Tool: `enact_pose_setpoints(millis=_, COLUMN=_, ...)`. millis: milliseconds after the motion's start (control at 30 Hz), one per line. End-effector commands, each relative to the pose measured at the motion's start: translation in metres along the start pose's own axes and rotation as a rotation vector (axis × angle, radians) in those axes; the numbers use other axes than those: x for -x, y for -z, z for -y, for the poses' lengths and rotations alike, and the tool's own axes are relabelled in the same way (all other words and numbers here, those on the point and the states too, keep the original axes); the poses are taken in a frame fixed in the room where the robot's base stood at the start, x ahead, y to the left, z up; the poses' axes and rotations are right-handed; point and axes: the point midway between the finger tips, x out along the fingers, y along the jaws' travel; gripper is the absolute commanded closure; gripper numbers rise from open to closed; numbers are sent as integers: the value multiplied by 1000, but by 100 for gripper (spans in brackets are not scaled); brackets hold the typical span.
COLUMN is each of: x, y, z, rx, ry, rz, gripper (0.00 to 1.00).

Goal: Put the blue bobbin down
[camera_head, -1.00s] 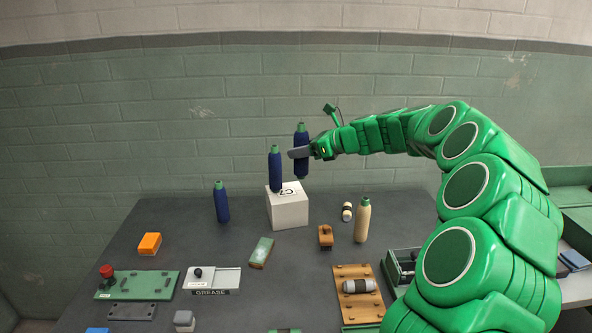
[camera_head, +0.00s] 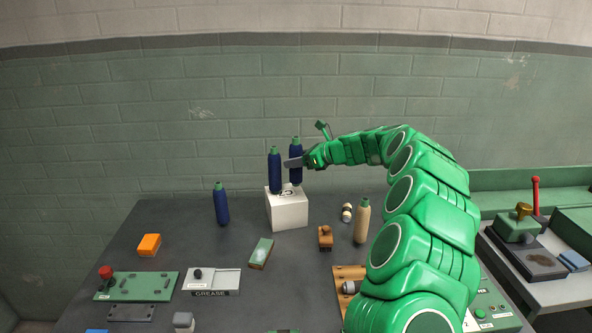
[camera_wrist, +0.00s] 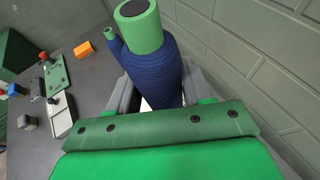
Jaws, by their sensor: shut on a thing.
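My gripper (camera_head: 293,162) is shut on a blue bobbin (camera_head: 296,172) with a green top and holds it upright over the back right of a white block (camera_head: 288,212). I cannot tell whether its base touches the block. In the wrist view the held bobbin (camera_wrist: 152,72) fills the space between the fingers. A second blue bobbin (camera_head: 274,172) stands upright on the block, just left of the held one. A third blue bobbin (camera_head: 221,206) stands on the table left of the block.
A cream bobbin (camera_head: 362,222) stands right of the block on the grey table (camera_head: 180,215). An orange block (camera_head: 149,245), a green-and-white block (camera_head: 261,253) and a brown wooden piece (camera_head: 325,238) lie in front. Bare table lies between the left bobbin and the orange block.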

Motion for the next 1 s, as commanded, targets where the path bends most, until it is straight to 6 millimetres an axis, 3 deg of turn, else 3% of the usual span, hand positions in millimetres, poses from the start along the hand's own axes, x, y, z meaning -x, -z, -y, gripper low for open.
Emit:
enact_pose_setpoints(millis=200, x=-7, y=6, z=5, rx=0, ry=-1, rz=0, gripper=83)
enact_pose_setpoints(millis=433, x=-17, y=32, z=4, rx=-1, ry=0, rz=0, gripper=83)
enact_pose_setpoints(millis=833, x=-18, y=36, z=5, rx=0, ry=0, rz=0, gripper=83)
enact_pose_setpoints(millis=867, x=-18, y=36, z=4, rx=0, ry=0, rz=-1, gripper=46)
enact_pose_setpoints(millis=1000, x=-18, y=35, z=5, rx=1, ry=0, rz=0, gripper=25)
